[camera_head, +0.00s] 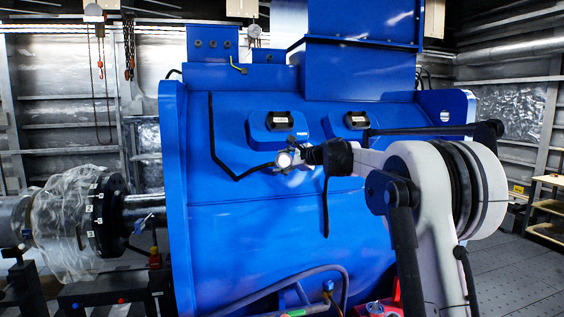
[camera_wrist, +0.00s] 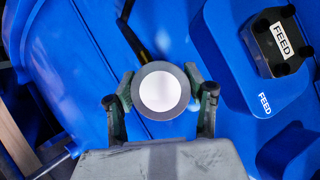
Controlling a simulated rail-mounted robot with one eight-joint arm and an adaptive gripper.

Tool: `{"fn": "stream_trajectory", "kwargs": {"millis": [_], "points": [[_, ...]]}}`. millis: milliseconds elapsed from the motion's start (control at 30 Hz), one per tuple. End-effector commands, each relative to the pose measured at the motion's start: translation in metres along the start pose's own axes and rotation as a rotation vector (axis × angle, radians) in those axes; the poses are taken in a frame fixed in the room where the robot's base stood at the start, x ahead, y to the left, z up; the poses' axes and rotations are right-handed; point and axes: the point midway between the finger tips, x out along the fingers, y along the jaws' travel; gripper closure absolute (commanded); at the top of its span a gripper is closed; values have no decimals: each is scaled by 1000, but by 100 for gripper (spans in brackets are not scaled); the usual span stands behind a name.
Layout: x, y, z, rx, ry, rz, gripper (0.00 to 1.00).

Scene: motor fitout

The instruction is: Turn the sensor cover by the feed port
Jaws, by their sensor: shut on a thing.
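The sensor cover (camera_wrist: 160,91) is a round grey ring with a white disc face, in the middle of the wrist view. In the head view it is a small pale disc (camera_head: 284,159) on the front of the blue motor housing (camera_head: 245,215). My gripper (camera_wrist: 160,84) is shut on it, one finger on each side of the ring; the gripper also shows in the head view (camera_head: 291,158). The feed port (camera_wrist: 283,43), a black block labelled FEED on a blue box, is to the upper right. In the head view the feed port (camera_head: 280,121) is above the cover.
A second black port (camera_head: 356,120) is to the right on the housing. A black cable (camera_head: 222,160) runs up from near the cover, and another (camera_head: 326,210) hangs below. A plastic-wrapped shaft (camera_head: 65,220) stands at left. Grey floor is clear at right.

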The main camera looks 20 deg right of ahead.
Motion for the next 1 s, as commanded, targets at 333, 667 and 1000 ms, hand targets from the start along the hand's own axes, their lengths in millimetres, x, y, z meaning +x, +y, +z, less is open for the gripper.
{"fn": "stream_trajectory", "kwargs": {"millis": [333,667,1000], "points": [[0,0,1,-285,0,163,78],[-1,1,1,-556,0,319,78],[-1,4,0,-837,-1,480,78]]}}
